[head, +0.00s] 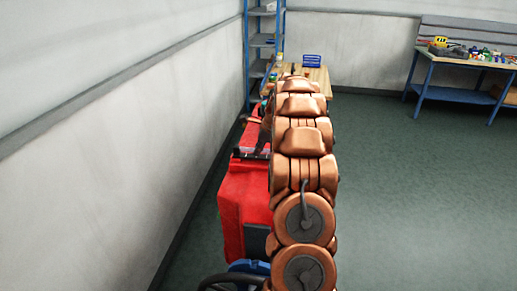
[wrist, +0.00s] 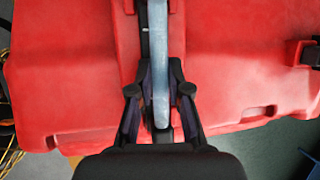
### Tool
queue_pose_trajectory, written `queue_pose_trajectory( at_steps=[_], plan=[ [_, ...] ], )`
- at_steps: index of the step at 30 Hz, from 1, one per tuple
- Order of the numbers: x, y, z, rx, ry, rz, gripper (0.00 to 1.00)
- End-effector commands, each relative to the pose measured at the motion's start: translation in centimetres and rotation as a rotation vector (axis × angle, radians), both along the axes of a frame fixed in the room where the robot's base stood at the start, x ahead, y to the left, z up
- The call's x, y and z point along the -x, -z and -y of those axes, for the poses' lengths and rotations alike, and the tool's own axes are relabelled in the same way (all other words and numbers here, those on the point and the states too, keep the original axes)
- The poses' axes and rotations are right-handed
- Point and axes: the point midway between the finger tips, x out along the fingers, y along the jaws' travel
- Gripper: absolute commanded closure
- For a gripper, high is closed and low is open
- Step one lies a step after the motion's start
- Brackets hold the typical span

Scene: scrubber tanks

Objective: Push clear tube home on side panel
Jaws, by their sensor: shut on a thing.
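The clear tube (wrist: 159,60), pale blue-grey, runs from the top edge of the wrist view down between the fingers of my gripper (wrist: 160,92). My gripper is shut on it, one dark finger on each side. Behind it is the red scrubber body (wrist: 225,60), with a raised red strip along the tube. I cannot tell how far the tube's ends are seated; the upper end is out of frame and the lower end is near my gripper's palm. In the head view the red scrubber (head: 240,200) stands left of my copper arm, which hides my gripper and the tube.
A pale wall (head: 110,130) runs close along the scrubber's left. Beyond are a wooden table (head: 318,78) with a blue bin (head: 312,61) and a blue-framed shelf (head: 262,41). A cluttered workbench (head: 470,58) stands far right. The green floor (head: 420,190) on the right is clear.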

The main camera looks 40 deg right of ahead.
Motion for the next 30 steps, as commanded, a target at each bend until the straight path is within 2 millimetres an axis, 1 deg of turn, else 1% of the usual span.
queue_pose_trajectory(
  at_steps=[23,30],
  plan=[
    [0.04,0.88,0.00,-0.001,0.000,-0.001,1.00],
    [0.02,0.80,0.01,0.000,0.000,0.000,1.00]
  ],
)
